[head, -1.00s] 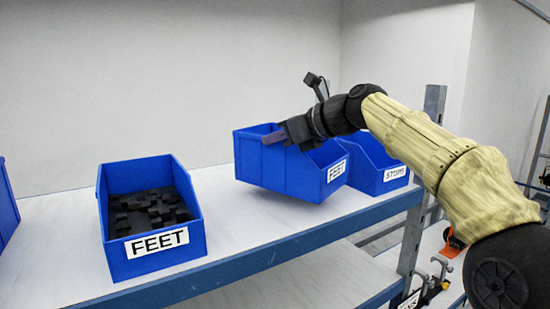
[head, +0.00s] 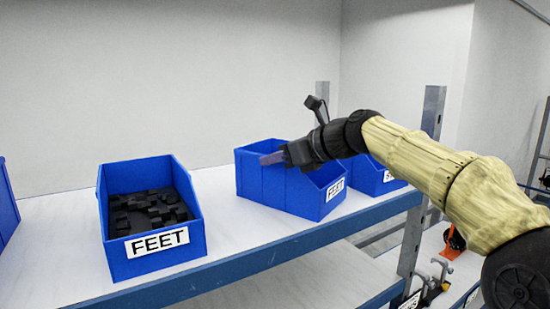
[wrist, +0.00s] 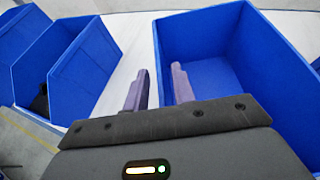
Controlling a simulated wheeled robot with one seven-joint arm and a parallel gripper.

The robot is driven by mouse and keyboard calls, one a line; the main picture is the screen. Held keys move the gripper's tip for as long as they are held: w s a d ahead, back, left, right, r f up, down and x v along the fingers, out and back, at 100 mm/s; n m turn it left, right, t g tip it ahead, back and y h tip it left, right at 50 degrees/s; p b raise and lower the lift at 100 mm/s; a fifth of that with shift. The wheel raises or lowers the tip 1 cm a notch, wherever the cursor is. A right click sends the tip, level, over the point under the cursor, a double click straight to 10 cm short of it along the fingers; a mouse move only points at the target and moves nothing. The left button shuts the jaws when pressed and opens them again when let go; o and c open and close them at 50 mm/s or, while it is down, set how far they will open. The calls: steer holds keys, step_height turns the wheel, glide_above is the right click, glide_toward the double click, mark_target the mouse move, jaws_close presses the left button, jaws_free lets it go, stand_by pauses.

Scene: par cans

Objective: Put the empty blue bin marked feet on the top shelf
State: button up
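The blue bin marked FEET (head: 310,195) stands level on the top shelf (head: 235,222), between another FEET bin and the bin at its right. In the wrist view this bin (wrist: 215,75) shows a bare blue floor in the part I can see. My gripper (head: 272,158) is at the bin's rim. In the wrist view my gripper (wrist: 160,90) is open, one finger on each side of the bin's wall, with gaps visible beside the wall. My arm hides part of the bin's right side in the head view.
Another blue FEET bin (head: 155,245) holding black feet stands to the left, with bare shelf between. A blue bin (head: 385,178), its label partly hidden, stands close at the right. A grey upright post (head: 425,150) rises at the shelf's front edge. A bin edge (head: 6,205) shows far left.

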steer(key=shift+s, duration=0.1)
steer(key=b+v, duration=0.4)
steer(key=v, duration=0.8)
stand_by(0.4)
